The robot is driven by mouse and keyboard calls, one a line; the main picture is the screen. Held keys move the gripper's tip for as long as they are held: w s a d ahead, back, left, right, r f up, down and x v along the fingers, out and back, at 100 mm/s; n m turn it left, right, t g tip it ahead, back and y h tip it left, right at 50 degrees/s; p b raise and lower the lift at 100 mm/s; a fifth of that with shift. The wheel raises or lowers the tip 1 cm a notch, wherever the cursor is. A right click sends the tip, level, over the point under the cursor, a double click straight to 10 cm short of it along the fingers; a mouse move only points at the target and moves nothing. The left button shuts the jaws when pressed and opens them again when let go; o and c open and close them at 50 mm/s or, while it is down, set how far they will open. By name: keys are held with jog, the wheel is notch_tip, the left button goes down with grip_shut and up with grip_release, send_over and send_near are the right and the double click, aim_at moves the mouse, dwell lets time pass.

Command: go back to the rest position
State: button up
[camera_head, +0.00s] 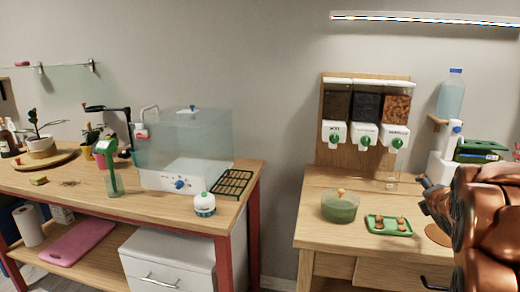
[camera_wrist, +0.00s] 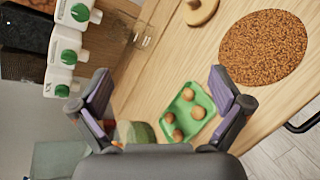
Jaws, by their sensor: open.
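My gripper (camera_wrist: 160,72) is open in the wrist view, its two purple-padded fingers spread wide with nothing between the pads. In the head view my copper arm fills the right edge, with the dark gripper (camera_head: 430,195) at its left end above the right table. Beyond the fingers in the wrist view, a green tray (camera_wrist: 189,97) with several brown balls lies on the table. The tray also shows in the head view (camera_head: 372,231), apart from the gripper.
A round brown patch (camera_wrist: 263,48) lies on the right table (camera_head: 315,232). A green bowl (camera_head: 340,207) stands left of the tray, below the wall dispensers (camera_head: 365,137). A bottle (camera_head: 451,95) stands at the back right. A gap separates the left table (camera_head: 150,215).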

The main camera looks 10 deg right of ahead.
jog(key=s+a+f+m+g, duration=0.1)
jog(key=s+a+f+m, duration=0.1)
jog(key=a+f, duration=0.1)
jog(key=s+a+f+m+g+y+b, duration=0.1)
jog(key=s+a+f+m+g, duration=0.1)
jog(key=s+a+f+m, duration=0.1)
jog(key=s+a+f+m+g+b, duration=0.1)
jog(key=s+a+f+m, duration=0.2)
jog(key=a+f, duration=0.1)
jog(key=shift+s+a+g, duration=0.1)
jog(key=shift+a+g, duration=0.15)
jog(key=shift+g, duration=0.05)
jog(key=s+a+f+m+g+y+b, duration=0.1)
jog(key=s+a+f+m+g+y, duration=0.2)
jog(key=s+a, duration=0.6)
jog(key=s+a+f+m+g+y+b, duration=0.1)
jog(key=s+a+f+m+g+b, duration=0.25)
jog(key=s+a, duration=0.55)
jog(key=s+a+f+m+g+y, duration=0.25)
jog(key=s+a+f+m, duration=0.35)
jog(key=s, duration=0.5)
notch_tip(320, 180, up, 22)
jog(key=a+n+p, duration=0.1)
jog(key=p, duration=1.9)
jog(key=shift+s, duration=0.4)
jog(key=shift+h, duration=0.25)
